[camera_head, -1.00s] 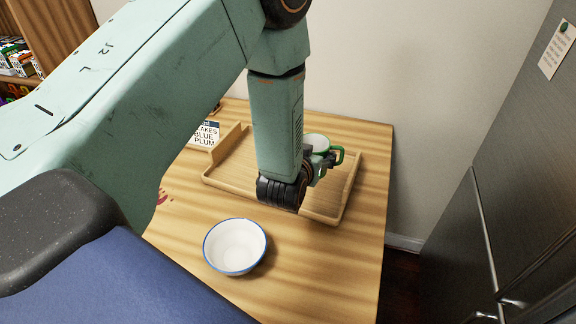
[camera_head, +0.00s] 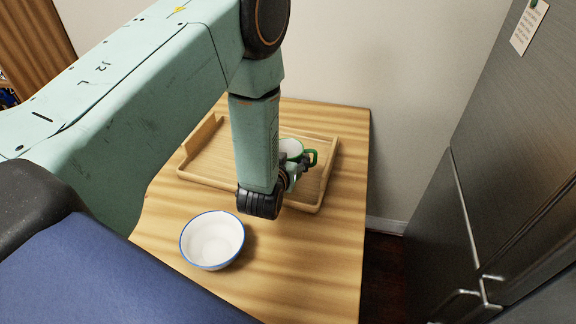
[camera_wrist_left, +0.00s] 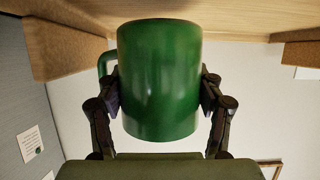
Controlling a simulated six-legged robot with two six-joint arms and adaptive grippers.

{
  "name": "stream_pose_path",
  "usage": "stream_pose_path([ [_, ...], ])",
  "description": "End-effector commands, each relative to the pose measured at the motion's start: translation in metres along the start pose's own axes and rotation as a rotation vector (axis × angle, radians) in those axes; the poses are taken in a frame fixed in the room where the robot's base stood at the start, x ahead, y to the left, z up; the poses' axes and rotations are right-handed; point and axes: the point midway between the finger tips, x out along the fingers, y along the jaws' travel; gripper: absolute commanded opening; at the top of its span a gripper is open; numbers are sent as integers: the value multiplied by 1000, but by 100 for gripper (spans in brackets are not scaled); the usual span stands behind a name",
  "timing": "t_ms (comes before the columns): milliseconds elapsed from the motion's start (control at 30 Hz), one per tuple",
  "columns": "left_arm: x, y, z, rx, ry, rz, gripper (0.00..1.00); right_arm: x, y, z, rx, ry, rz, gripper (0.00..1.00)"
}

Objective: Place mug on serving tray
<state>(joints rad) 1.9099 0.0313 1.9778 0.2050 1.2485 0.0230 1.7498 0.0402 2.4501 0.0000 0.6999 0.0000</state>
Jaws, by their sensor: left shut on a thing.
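A green mug with a white inside (camera_head: 291,149) is over the wooden serving tray (camera_head: 318,199), its green handle pointing right. In the left wrist view the green mug (camera_wrist_left: 160,80) fills the middle, with a finger pressed on each side. My left gripper (camera_head: 289,172) is shut on the mug. It also shows in the left wrist view (camera_wrist_left: 160,95). My left arm hides part of the tray. I cannot tell whether the mug's base touches the tray. My right gripper is in neither view.
A white bowl with a blue rim (camera_head: 212,240) stands on the wooden table (camera_head: 300,262) in front of the tray. A grey fridge (camera_head: 510,165) stands to the right, past a gap beside the table. The wall (camera_head: 350,60) is behind.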

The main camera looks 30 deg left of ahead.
Motion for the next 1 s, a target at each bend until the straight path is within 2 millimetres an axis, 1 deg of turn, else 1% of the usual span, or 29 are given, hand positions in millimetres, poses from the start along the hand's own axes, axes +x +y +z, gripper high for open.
stream_pose_path([
  [33, 4, 0, 9, 1, -2, 0, 25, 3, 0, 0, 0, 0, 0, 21],
  [100, 8, 0, 19, 1, -2, 0, 25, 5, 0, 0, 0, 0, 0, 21],
  [167, 11, 0, 24, 1, -1, 1, 25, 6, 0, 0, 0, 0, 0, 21],
  [400, 12, 0, 23, 0, 1, 1, 25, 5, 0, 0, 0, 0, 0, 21],
  [567, 14, 0, 27, 0, 0, 0, 25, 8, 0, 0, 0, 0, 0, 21],
  [600, 13, 0, 27, 0, -2, 0, 71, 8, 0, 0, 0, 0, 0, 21],
  [833, 13, 0, 27, 0, -2, 0, 90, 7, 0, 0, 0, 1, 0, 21],
  [1000, 13, 0, 27, 0, -2, 0, 90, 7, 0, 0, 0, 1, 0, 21],
])
